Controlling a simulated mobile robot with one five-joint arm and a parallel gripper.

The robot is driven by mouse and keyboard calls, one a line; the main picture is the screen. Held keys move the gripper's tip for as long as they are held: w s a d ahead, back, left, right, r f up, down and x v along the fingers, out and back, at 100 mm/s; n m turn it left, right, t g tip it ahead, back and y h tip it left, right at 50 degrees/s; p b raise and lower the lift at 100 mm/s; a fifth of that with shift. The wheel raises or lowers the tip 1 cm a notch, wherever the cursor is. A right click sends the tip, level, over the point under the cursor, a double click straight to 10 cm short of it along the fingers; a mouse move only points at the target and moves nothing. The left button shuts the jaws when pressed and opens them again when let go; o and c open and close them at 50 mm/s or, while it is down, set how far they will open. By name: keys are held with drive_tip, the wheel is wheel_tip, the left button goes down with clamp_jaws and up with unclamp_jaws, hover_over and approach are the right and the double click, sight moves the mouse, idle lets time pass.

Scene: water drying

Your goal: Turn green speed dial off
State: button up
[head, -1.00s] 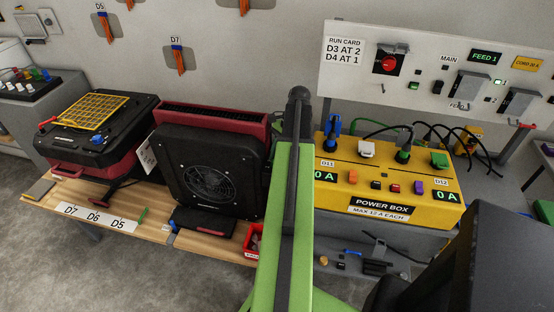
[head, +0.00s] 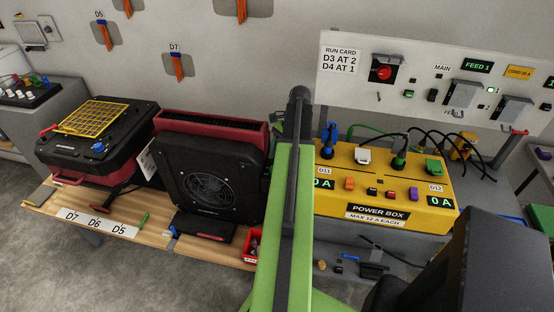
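No dial clearly marked as the green speed dial can be made out. A yellow power box (head: 335,208) stands right of centre, with a green block (head: 433,167) on its right top and orange, black, red and purple buttons on its front. A black fan unit (head: 170,165) with a round grille stands left of my green arm, and another dryer (head: 125,140) with a yellow grid top stands further left. My gripper is not in view.
A white panel (head: 345,90) with a red switch (head: 384,73) and a run card hangs behind the power box. Black and green cables loop above the box. A wooden bench (head: 150,235) bears the fan units and a small red bin (head: 252,247). Grey floor lies open at lower left.

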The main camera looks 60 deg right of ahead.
drive_tip(key=p+v, duration=1.1)
drive_tip(key=v, duration=0.3)
drive_tip(key=shift+s+r, duration=0.1)
